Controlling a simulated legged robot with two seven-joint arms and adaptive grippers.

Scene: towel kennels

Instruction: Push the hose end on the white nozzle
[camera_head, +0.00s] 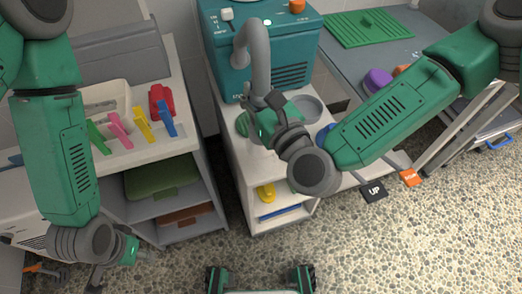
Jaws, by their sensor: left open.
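A teal machine (215,50) stands at the back centre. A small white fitting (226,15), which looks like the white nozzle, is at the upper left of its sloped face. A thick grey hose (258,58) arches in front of the machine and runs down to my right gripper (262,104). That gripper appears shut on the hose near its lower end; its fingers and wrist hide the contact and the hose end. The hose is apart from the white fitting. My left gripper (118,266) is open and empty, low at the left, away from the hose.
A white counter (190,140) at left holds several coloured clips and a red item (161,100). A white shelf unit (225,150) stands below the machine. A grey table (360,65) with a green ribbed mat (367,29) is at right.

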